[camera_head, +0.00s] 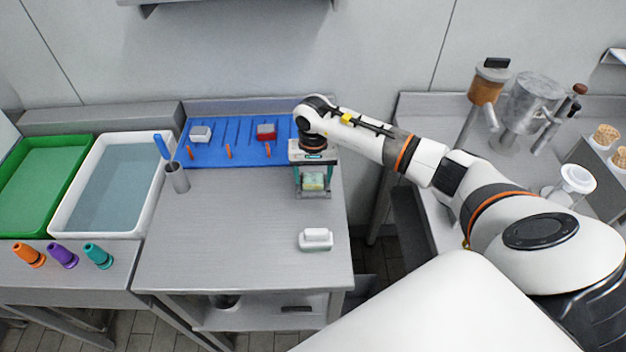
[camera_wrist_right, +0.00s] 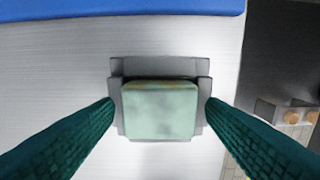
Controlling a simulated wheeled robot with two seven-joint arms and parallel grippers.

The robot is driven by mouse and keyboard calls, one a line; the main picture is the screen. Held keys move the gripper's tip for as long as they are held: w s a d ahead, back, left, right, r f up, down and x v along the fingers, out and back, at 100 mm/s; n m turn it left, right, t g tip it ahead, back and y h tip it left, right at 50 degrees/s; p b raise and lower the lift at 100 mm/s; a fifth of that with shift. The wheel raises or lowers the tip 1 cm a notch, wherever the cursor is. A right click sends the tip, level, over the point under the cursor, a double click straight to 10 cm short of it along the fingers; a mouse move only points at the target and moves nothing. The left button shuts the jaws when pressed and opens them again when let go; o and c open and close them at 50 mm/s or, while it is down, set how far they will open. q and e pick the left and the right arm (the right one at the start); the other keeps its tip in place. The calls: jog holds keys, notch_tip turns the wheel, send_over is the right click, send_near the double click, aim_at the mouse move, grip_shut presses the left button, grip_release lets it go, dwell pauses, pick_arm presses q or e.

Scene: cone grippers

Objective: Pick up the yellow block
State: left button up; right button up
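The block (camera_head: 314,181) sits in a small grey holder (camera_head: 313,194) near the right edge of the steel table. Its top looks pale green, with a yellowish tint along one edge; it also shows in the right wrist view (camera_wrist_right: 160,110). My right gripper (camera_head: 313,186) points down over it. Its two teal fingers stand on either side of the block, and the right wrist view shows a narrow gap on each side. The gripper (camera_wrist_right: 160,102) is open and holds nothing. My left gripper is not in view.
A white-handled brush or similar item (camera_head: 316,239) lies in front of the holder. A blue mat (camera_head: 228,155) with tools lies behind. A grey cup with a blue-handled tool (camera_head: 177,179) stands left. White (camera_head: 112,178) and green (camera_head: 42,190) water tubs are further left. The table's middle is clear.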

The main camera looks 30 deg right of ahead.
aim_at(313, 177)
jog(key=c, duration=0.8)
jog(key=shift+r+b, duration=1.55)
jog(key=shift+r, duration=3.5)
